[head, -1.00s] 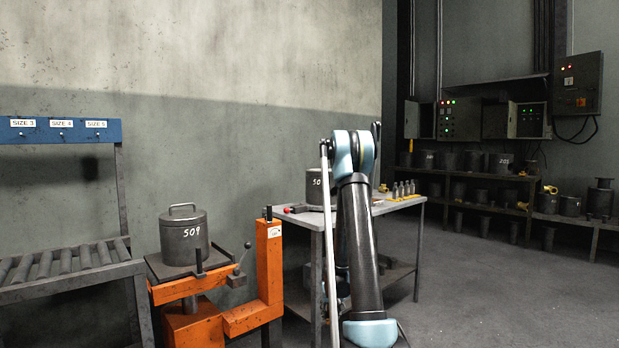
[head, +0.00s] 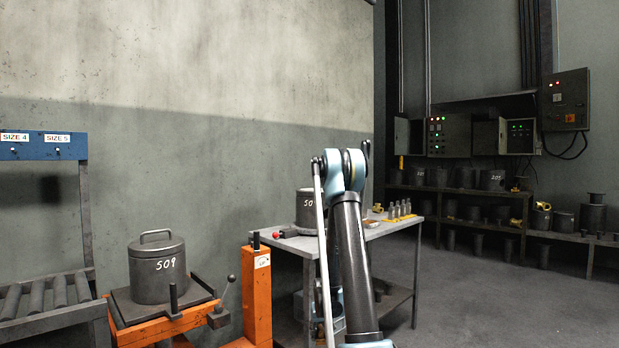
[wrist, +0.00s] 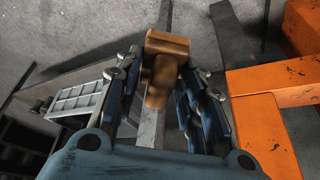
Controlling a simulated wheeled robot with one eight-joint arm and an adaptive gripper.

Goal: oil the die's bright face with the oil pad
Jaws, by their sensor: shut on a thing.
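My gripper (wrist: 165,98) shows in the wrist view, its blue fingers closed on a brown block-like pad (wrist: 167,45), which looks like the oil pad. In the head view my arm hides the gripper. A dark cylindrical die marked 509 (head: 157,281), with a handle on top, sits on an orange lift stand (head: 257,293) at lower left. Another dark cylinder, its number partly hidden (head: 309,207), stands on the grey table (head: 372,232), partly behind my arm. I cannot tell a bright face on either.
A roller rack (head: 45,147) with size labels stands at far left. Small bottles (head: 400,209) stand on the table's right part. Shelves (head: 465,190) of dark dies line the back right below control boxes (head: 450,136). Open floor (head: 470,300) lies at right.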

